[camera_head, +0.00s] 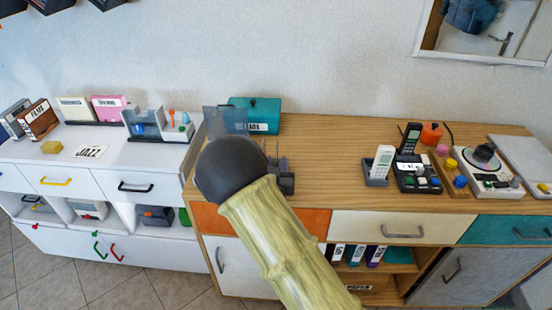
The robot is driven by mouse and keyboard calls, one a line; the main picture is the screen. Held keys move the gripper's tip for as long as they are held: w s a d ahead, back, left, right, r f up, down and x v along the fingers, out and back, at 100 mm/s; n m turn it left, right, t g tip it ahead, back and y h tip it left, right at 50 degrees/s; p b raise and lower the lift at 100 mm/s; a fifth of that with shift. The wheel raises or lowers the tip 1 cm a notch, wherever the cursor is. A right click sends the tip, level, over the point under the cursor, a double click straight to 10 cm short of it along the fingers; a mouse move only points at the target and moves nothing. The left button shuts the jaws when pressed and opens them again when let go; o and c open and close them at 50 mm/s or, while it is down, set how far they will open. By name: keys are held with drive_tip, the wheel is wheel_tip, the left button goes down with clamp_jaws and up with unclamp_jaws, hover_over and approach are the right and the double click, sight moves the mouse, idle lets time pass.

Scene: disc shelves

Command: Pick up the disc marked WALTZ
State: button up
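I cannot make out a disc marked WALTZ in the head view. A small dark slotted piece (281,180) with thin upright prongs stands on the wooden cabinet (330,140), partly hidden by my arm; I cannot tell what it is. A greyish see-through panel (224,119) stands just left of a teal box (262,113) with a white label too small to read surely. My arm rises across the middle and hides part of the cabinet top. I do not see my gripper clearly.
At right stand a white handset (381,165), a dark phone (412,172) and a white device (485,170). Bare wood lies between my arm and the handset.

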idle(0.5)
clamp_jaws()
drive_tip(key=shift+r, duration=0.1)
wheel_tip(320, 180, up, 10)
drive_tip(key=shift+f, duration=0.1)
idle(0.4)
idle(0.5)
